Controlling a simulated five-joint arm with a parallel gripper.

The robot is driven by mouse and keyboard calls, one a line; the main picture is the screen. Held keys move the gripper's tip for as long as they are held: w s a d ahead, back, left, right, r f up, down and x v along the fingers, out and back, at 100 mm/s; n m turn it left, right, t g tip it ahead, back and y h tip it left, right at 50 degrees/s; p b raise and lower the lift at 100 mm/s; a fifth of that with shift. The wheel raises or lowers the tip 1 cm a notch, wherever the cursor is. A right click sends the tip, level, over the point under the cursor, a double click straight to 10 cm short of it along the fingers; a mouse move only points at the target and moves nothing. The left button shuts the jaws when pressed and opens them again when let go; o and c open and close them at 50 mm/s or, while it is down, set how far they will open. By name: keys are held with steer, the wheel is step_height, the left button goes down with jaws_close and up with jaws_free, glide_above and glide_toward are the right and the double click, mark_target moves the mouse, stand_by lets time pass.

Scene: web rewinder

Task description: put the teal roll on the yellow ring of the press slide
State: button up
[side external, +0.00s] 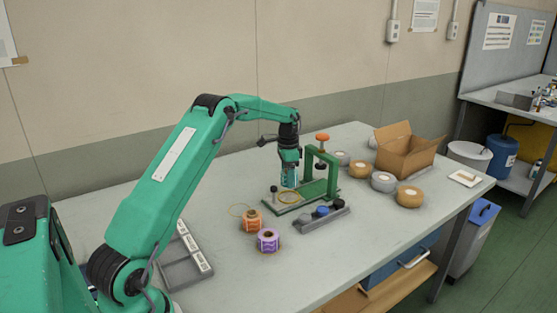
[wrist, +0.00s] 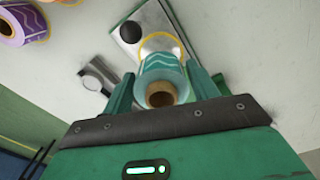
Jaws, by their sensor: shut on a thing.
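The teal roll (wrist: 162,68) is between the two fingers of my gripper (wrist: 163,84), which is shut on it. Its brown core faces the wrist camera. In the side view the teal roll (side external: 289,179) hangs upright under my gripper (side external: 289,170), at the press slide. The yellow ring (side external: 288,197) lies on the slide plate (side external: 279,208) just below the roll. In the wrist view the yellow ring (wrist: 160,38) shows beyond the roll, which covers part of it. I cannot tell whether the roll touches the plate.
The green press frame (side external: 327,172) stands right of my gripper. An orange roll (side external: 251,221) and a purple roll (side external: 268,240) stand left of the plate. A grey tray with knobs (side external: 322,219) lies in front. Several tan and grey rolls and a cardboard box (side external: 407,153) are at the right.

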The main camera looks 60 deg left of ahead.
mark_target(287, 198)
steer(key=shift+f, duration=1.9)
steer(key=shift+f, duration=0.8)
stand_by(1.3)
steer(key=o, duration=1.3)
steer(key=shift+c, duration=0.2)
steer(key=shift+r, duration=0.1)
step_height(287, 198, up, 7)
steer(key=shift+r, duration=0.15)
stand_by(0.4)
stand_by(0.6)
